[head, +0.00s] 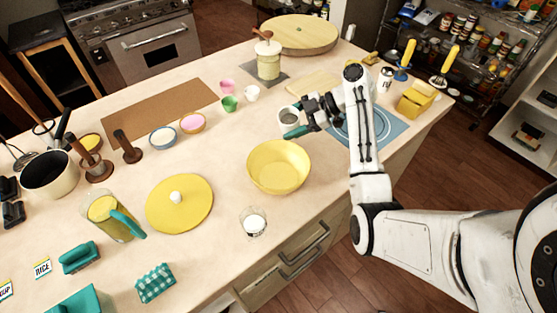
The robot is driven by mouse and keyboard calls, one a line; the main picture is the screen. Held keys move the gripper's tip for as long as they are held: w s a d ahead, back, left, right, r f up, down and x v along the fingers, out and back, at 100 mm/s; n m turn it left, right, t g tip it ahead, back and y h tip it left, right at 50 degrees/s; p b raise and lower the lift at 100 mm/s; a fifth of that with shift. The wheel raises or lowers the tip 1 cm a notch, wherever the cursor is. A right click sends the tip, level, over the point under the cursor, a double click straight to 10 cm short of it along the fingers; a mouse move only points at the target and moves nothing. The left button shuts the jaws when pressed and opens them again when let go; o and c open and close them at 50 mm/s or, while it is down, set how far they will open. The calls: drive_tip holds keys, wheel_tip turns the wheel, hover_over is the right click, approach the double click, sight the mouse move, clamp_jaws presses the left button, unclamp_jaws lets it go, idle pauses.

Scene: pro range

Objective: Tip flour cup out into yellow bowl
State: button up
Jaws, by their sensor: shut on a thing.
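The yellow bowl (279,167) stands upright on the counter and looks empty. My gripper (304,121) is behind it and slightly right, shut on a small grey cup (288,115) with a teal handle (297,132). I take this to be the flour cup. The cup looks roughly upright, beyond the bowl's far rim. Its contents are too small to make out, and my fingers hide part of its side. The head view does not show clearly whether the cup is off the counter.
A glass with white contents (254,223) stands in front of the bowl. Small coloured cups (229,103) stand behind left. A blue mat (383,133) lies under my arm. The counter between lid and bowl is clear.

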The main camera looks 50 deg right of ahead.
sight(286, 129)
drive_tip(key=shift+s+a+r+n+h, duration=0.15)
drive_tip(key=shift+a+r+n+h, duration=0.25)
drive_tip(key=shift+a, duration=0.1)
drive_tip(key=shift+s+a+f+n+h, duration=0.1)
drive_tip(key=shift+a+f+n+h, duration=0.1)
drive_tip(key=shift+a+n+h, duration=0.15)
drive_tip(key=shift+s+a+f+h, duration=0.1)
drive_tip(key=shift+a+f+h, duration=0.15)
drive_tip(key=shift+h, duration=0.1)
drive_tip(key=shift+a+r+n+t+h, duration=0.1)
drive_tip(key=shift+r+n+t+h, duration=0.2)
drive_tip(key=shift+r+n+h, duration=0.25)
idle(0.5)
drive_tip(key=shift+f+n+h+b, duration=0.5)
drive_tip(key=shift+h+b, duration=0.05)
drive_tip(key=shift+b, duration=0.6)
drive_tip(key=shift+r+n+t+h+b, duration=0.7)
drive_tip(key=shift+r+n+h+b, duration=0.2)
drive_tip(key=shift+h+b, duration=0.25)
idle(1.2)
drive_tip(key=shift+s+a+f+n+t+h+b, duration=0.15)
drive_tip(key=shift+a+f+n+h+b, duration=0.15)
drive_tip(key=shift+b, duration=0.55)
drive_tip(key=shift+s+a+f+n+t+h+b, duration=0.15)
drive_tip(key=shift+a+b, duration=0.25)
drive_tip(key=shift+b, duration=0.45)
drive_tip(key=shift+a+r+n+h+b, duration=0.15)
drive_tip(key=shift+r+n+h+b, duration=0.2)
drive_tip(key=shift+b, duration=0.5)
